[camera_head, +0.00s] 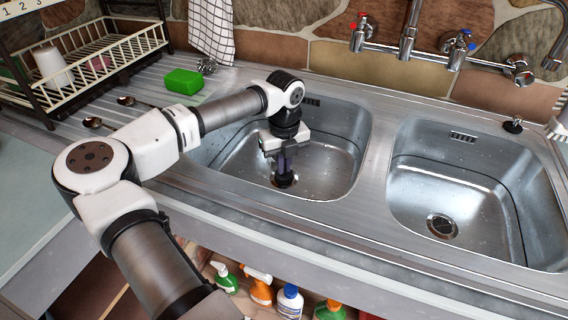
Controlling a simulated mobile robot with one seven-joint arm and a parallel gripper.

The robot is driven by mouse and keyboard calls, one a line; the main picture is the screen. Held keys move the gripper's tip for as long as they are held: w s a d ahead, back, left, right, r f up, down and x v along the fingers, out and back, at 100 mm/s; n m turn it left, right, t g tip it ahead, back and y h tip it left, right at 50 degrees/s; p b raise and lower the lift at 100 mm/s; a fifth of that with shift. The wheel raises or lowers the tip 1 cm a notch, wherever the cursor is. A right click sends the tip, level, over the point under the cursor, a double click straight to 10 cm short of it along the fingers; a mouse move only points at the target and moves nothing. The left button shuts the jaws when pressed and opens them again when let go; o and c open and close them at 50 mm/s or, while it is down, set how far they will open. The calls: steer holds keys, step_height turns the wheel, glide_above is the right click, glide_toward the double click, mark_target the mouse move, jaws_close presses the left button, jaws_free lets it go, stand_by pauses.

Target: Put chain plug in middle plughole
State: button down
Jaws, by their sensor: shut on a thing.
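My gripper (285,168) points down into the left of the two visible steel basins. It is shut on a small dark plug (285,181), low in the basin over its floor. The plughole there is hidden by the plug and gripper, and I cannot tell whether the plug touches it or is seated. No chain can be made out on the held plug. The right basin (475,185) has an uncovered plughole (442,226). Another black plug (513,124) stands on the ledge behind the right basin.
A steel divider (376,170) separates the basins. Taps (408,45) are on the back wall. A green sponge (183,81), spoons (95,122) and a dish rack (90,60) are at the left. A checked towel (211,30) hangs behind. Bottles (289,301) stand below the front edge.

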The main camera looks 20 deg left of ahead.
steer(key=shift+f+b, duration=0.35)
steer(key=shift+f, duration=0.05)
stand_by(0.5)
steer(key=c, duration=1.5)
jaws_free()
steer(key=shift+r, duration=0.1)
